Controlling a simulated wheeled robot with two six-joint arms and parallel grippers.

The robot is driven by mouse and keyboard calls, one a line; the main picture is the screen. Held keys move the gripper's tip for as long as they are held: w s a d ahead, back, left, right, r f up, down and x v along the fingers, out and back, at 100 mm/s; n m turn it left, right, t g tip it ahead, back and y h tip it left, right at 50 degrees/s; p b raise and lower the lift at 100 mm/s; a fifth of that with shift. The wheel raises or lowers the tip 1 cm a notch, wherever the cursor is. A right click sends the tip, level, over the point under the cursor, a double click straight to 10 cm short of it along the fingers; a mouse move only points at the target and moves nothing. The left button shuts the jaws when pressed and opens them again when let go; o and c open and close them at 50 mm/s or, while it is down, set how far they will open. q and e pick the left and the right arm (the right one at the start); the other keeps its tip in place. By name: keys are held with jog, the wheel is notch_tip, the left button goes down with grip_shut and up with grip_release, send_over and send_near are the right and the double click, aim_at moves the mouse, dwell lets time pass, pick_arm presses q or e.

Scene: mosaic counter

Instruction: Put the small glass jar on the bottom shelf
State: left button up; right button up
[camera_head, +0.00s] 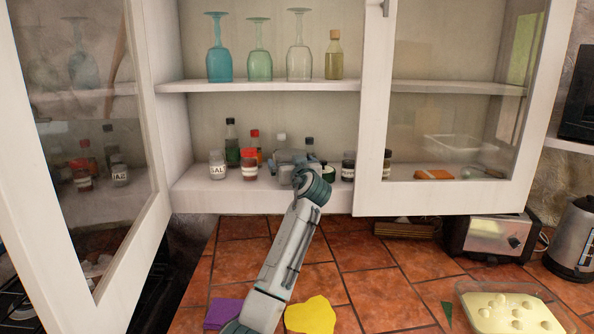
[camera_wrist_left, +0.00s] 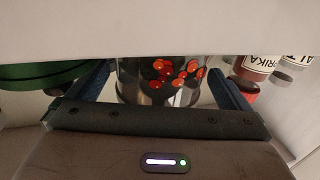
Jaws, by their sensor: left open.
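A clear glass jar (camera_wrist_left: 160,88) with red pieces in it is between the fingers of my left gripper (camera_wrist_left: 160,72) in the left wrist view. The fingers are open on either side of it; whether they touch it is unclear, and its top is cut off from view. In the head view my left gripper (camera_head: 290,157) reaches in over the bottom shelf (camera_head: 210,197), among the spice jars, and largely hides what is between its fingers. My right gripper is not in view.
A salt jar (camera_head: 217,163) and a red-capped jar (camera_head: 249,164) stand left of my gripper; a dark-capped jar (camera_head: 348,167) stands right. Bottles stand behind. The upper shelf (camera_head: 270,87) holds glasses. Open cabinet doors flank the opening. A toaster (camera_head: 490,238) stands right on the counter.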

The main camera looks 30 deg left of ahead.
pick_arm(q)
jog(key=b+v, duration=0.3)
jog(key=v, duration=0.9)
jog(key=shift+b, duration=0.3)
jog(key=shift+a+f, duration=0.1)
